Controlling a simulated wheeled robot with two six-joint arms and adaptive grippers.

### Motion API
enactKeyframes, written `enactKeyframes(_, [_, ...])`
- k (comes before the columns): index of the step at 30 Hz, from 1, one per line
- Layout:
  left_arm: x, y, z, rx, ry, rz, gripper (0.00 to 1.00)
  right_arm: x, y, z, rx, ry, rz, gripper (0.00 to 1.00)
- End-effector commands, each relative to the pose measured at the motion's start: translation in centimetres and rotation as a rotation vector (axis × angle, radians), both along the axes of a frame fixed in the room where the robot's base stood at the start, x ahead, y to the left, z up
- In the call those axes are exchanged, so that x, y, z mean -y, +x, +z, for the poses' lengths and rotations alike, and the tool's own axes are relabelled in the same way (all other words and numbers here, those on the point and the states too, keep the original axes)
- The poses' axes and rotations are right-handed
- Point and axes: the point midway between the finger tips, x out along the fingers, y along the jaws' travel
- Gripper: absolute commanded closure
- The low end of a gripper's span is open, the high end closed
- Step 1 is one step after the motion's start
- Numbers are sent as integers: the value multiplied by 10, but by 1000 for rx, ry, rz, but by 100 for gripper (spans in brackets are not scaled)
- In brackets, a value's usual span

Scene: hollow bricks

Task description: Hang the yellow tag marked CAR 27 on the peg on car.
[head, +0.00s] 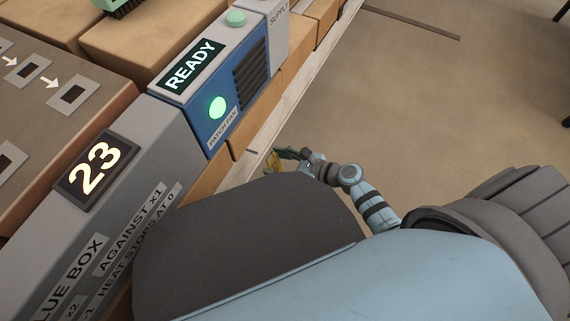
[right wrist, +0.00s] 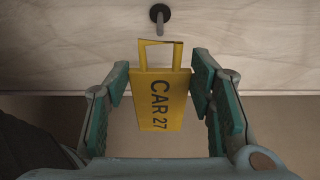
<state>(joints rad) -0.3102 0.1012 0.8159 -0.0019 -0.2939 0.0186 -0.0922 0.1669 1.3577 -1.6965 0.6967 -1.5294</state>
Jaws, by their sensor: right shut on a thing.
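The yellow tag (right wrist: 162,105) marked CAR 27 is between the green-padded fingers of my right gripper (right wrist: 160,85), which is shut on it. Its lettering runs sideways, and its open rectangular loop (right wrist: 180,55) points to the top of the right wrist view. A dark round-headed peg (right wrist: 159,14) sticks out from a pale wooden face just above the loop in that view; a gap shows between them. In the head view the tag (head: 273,161) is a small yellow patch at my right gripper (head: 283,155), low beside the car's side. My left gripper is not in view.
The pale wooden side (right wrist: 60,50) spans the wrist view. In the head view, a blue box (head: 222,108) with a READY display and green lamp stands beside a grey panel (head: 150,150) showing 23. Open floor (head: 440,100) lies to the right.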

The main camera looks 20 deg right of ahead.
Motion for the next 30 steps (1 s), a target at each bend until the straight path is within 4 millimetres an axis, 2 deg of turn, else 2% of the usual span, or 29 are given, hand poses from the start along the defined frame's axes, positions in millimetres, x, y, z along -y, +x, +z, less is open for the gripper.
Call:
enactKeyframes(14, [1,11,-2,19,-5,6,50,-28,33,-3,2,1,0,83])
enactKeyframes(18, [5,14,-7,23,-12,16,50,-33,40,-10,2,1,0,83])
enactKeyframes(30, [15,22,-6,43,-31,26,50,-35,43,-13,1,0,0,83])
